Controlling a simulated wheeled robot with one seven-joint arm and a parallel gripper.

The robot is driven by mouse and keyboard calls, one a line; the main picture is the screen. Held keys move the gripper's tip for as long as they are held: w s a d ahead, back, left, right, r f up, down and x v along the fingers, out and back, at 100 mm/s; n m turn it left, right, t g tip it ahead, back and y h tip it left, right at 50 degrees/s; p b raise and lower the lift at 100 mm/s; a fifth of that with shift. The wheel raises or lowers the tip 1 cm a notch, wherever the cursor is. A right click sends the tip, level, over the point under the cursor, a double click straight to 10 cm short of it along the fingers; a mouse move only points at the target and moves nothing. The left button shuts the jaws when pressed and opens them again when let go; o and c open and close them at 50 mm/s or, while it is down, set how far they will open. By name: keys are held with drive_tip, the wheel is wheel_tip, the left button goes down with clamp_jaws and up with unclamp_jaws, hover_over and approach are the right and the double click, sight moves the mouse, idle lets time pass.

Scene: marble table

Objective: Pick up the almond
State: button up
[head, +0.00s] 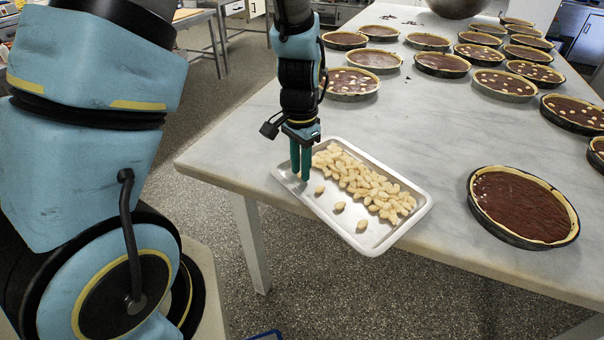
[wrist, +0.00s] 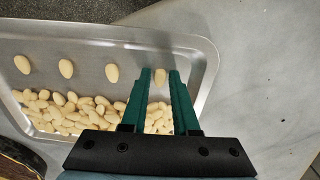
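The almond (wrist: 160,76) is pale and oval. In the wrist view it shows between the two green fingertips, with a gap on each side. My gripper (head: 300,172) is open and points down over the left end of the metal tray (head: 395,238). That almond is hidden by the fingers in the head view. Three more single almonds lie in a row on the tray: one near the fingers (head: 319,189), a middle one (head: 340,206) and one farther off (head: 362,225). How high the fingertips are above the tray is hard to tell.
A pile of almonds (head: 365,182) fills the tray's far side. A chocolate tart (head: 522,205) stands right of the tray, and several more tarts (head: 443,64) stand behind. The tray's raised rim (wrist: 213,62) runs close to the fingers. Bare marble lies between tray and tarts.

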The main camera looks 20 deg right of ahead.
clamp_jaws()
drive_tip(key=shift+r, duration=0.15)
